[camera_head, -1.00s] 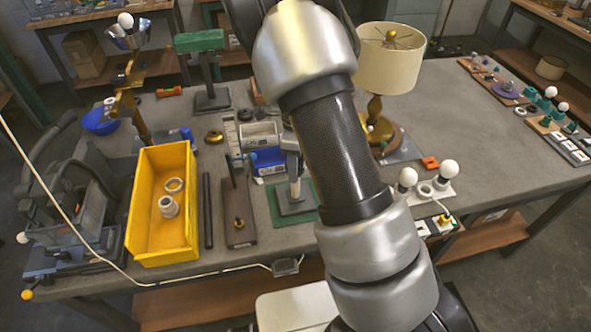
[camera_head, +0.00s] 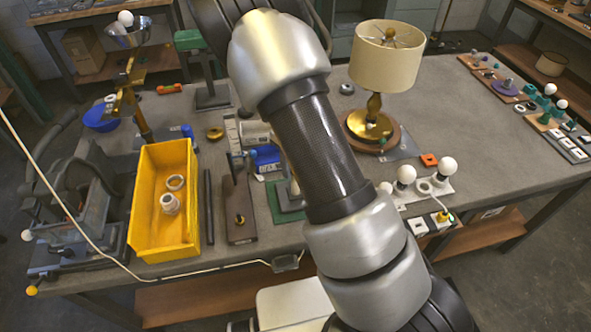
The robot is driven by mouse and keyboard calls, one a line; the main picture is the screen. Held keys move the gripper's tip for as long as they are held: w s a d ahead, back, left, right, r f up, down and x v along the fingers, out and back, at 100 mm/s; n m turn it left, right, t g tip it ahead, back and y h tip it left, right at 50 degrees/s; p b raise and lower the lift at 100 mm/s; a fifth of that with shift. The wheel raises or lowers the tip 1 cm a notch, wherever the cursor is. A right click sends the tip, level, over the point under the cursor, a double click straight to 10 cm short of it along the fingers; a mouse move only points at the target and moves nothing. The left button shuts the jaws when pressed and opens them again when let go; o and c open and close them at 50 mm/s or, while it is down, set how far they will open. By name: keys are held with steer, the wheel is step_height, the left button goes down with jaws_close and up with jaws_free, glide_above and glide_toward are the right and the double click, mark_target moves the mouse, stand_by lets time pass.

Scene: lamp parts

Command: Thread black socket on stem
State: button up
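My arm crosses the middle of the view, and its far end runs out at the top, so my gripper is not visible. I cannot make out a black socket. A green mat (camera_head: 272,205) with a grey plate (camera_head: 291,203) lies at centre; an upright post on it is mostly hidden behind my arm. A brass stem (camera_head: 136,103) leans at the left, with a reflector and white bulb (camera_head: 125,19) at its top. I cannot tell which of these is the task's stem.
A yellow bin (camera_head: 146,215) holds a white ring (camera_head: 176,183) and collar (camera_head: 169,203). A shaded lamp (camera_head: 386,60) stands right of my arm. White bulbs (camera_head: 405,174) stand near the front edge. A cable (camera_head: 190,277) runs along the front. The right-hand bench has clear room.

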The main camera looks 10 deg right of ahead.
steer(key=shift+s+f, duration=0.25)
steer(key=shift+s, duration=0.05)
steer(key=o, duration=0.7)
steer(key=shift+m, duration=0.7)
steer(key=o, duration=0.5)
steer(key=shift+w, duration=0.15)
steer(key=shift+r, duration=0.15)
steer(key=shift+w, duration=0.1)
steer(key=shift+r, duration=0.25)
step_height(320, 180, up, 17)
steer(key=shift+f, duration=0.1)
